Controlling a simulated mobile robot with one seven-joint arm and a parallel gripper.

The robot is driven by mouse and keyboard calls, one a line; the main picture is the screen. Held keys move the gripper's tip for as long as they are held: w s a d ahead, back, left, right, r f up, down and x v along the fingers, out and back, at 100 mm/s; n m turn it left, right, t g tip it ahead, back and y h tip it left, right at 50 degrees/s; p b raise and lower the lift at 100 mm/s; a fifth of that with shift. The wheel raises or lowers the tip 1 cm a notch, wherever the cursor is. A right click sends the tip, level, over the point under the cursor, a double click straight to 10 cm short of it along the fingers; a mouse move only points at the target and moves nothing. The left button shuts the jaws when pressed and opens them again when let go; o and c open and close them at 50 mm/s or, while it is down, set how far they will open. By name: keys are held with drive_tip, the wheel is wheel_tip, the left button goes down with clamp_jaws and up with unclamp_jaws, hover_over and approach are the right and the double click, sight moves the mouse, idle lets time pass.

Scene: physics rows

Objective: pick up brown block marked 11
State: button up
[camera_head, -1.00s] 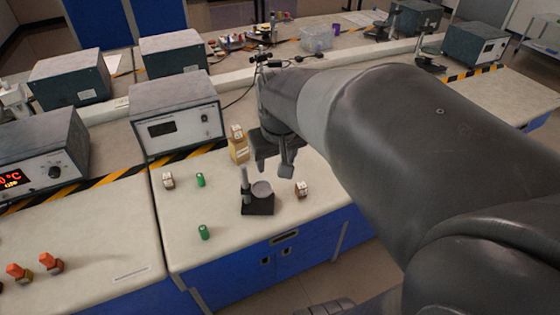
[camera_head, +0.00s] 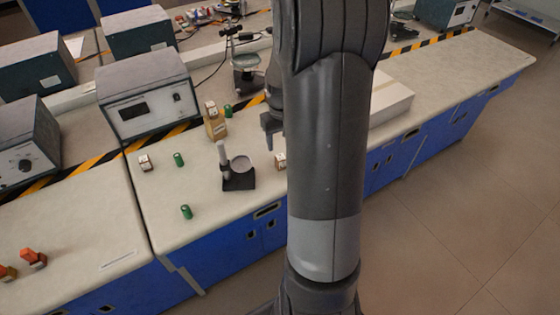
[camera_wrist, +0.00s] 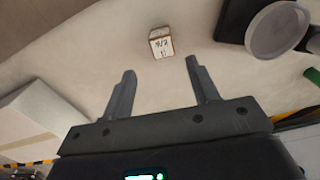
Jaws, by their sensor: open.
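A small brown block with a white marked face (camera_wrist: 161,42) lies on the pale bench top in the wrist view. Its marking is small but seems to include 11. It appears in the head view as a small block (camera_head: 280,161), partly beside my arm. My gripper (camera_wrist: 160,66) is open and empty, with the block beyond and between its fingertips, apart from them. In the head view my gripper (camera_head: 269,128) is above the bench, partly hidden by my arm. Another small brown-and-white block (camera_head: 145,163) lies farther left.
A black stand with a round grey plate (camera_head: 240,175) is left of the block. A grey instrument box (camera_head: 147,95) is behind. A long pale box (camera_head: 392,105) lies right of my arm.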

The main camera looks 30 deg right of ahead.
sight(280, 156)
drive_tip(key=f, duration=0.8)
drive_tip(key=shift+s+a, duration=0.1)
drive_tip(key=shift+a, duration=0.2)
drive_tip(key=shift+c, duration=0.5)
drive_tip(key=c, duration=1)
drive_tip(key=shift+o, duration=0.2)
